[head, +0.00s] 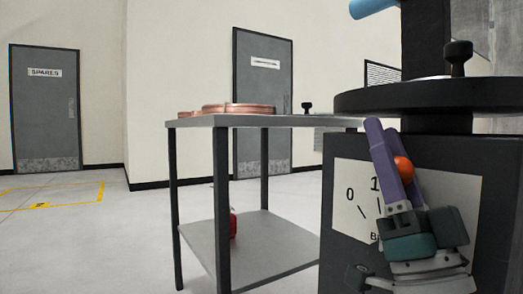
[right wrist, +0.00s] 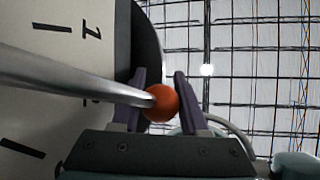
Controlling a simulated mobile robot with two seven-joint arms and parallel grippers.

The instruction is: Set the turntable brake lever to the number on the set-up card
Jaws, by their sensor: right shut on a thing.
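The turntable (head: 440,98) is a dark disc on a dark stand at the right of the head view. A white scale plate (head: 351,197) on the stand shows 0 and 1; my gripper covers the rest. My right gripper (head: 391,152), with purple fingers, is shut on the orange ball knob (head: 404,169) of the brake lever. In the right wrist view, the knob (right wrist: 161,103) sits between the fingers and the lever's metal rod (right wrist: 75,80) runs left across the scale (right wrist: 60,45), hiding part of it. The lever's exact setting cannot be read. No readable set-up card shows.
A grey table (head: 290,121) with a lower shelf stands left of the turntable and holds copper tube coils (head: 238,108). A red object (head: 233,223) is on its shelf. Grey doors (head: 45,110) are in the back wall. The floor at left is clear.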

